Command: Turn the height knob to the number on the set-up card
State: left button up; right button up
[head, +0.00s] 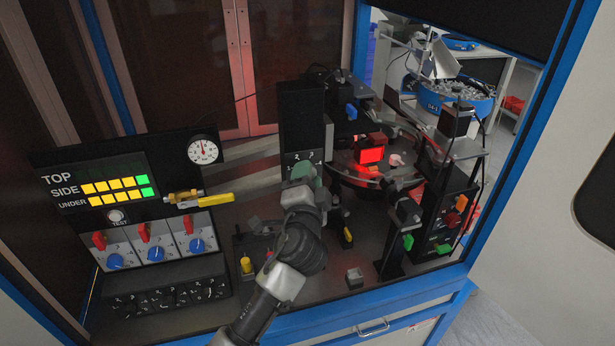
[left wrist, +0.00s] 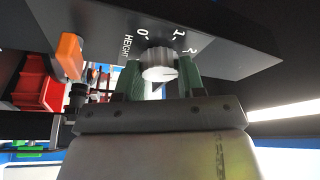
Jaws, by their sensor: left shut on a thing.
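The height knob (left wrist: 158,66) is a pale grey, ribbed knob on a dark panel in the left wrist view. The word HEIGHT and the numbers 0, 1 and 2 are printed around it. My left gripper (left wrist: 160,82) has its green fingers on both sides of the knob and is shut on it. A thin dark mark shows on the knob's face, but I cannot tell surely which number it points to. In the head view my left gripper (head: 303,176) is at the foot of the dark column (head: 303,118) and hides the knob. I cannot make out a set-up card. My right gripper is not in view.
A panel with a gauge (head: 204,150), a yellow-handled valve (head: 205,201) and blue knobs stands left. Right of the column are a turntable (head: 350,178) with a red-lit block (head: 371,154) and a stand with coloured clamps. An orange clamp (left wrist: 68,56) is close to my left gripper.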

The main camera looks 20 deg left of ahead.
pick_arm(q)
jog(key=o, duration=0.9)
jog(key=b+v, duration=0.4)
jog(key=v, duration=0.7)
jog(key=shift+b, duration=0.35)
